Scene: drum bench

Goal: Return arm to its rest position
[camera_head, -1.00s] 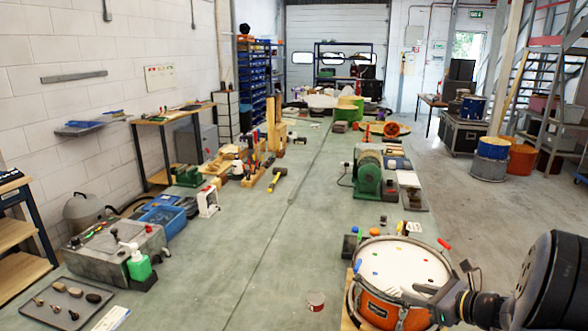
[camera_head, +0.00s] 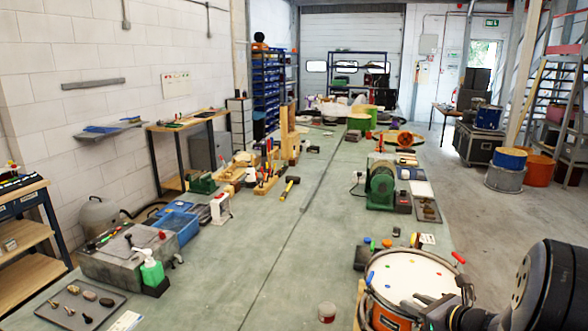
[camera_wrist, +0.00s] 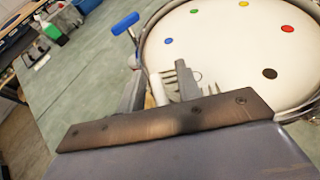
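My gripper (camera_head: 424,303) is low at the right in the head view, at the near right edge of the orange drum (camera_head: 384,316). Its two fingers also show in the wrist view (camera_wrist: 158,84). They stand apart, with a pale upright piece visible between or behind them; I cannot tell what it is. The drum's white head (camera_wrist: 225,50) fills the upper right of the wrist view and bears several coloured dots. The fingers overlap its rim in the picture; contact is unclear. My dark wrist hides part of the bench at the right.
A red-handled key (camera_head: 459,257) stands at the drum's right rim, and a blue-handled one (camera_wrist: 125,23) shows in the wrist view. A small cup (camera_head: 327,313) stands left of the drum. A green grinder (camera_head: 381,187) stands behind. The bench's middle strip is clear.

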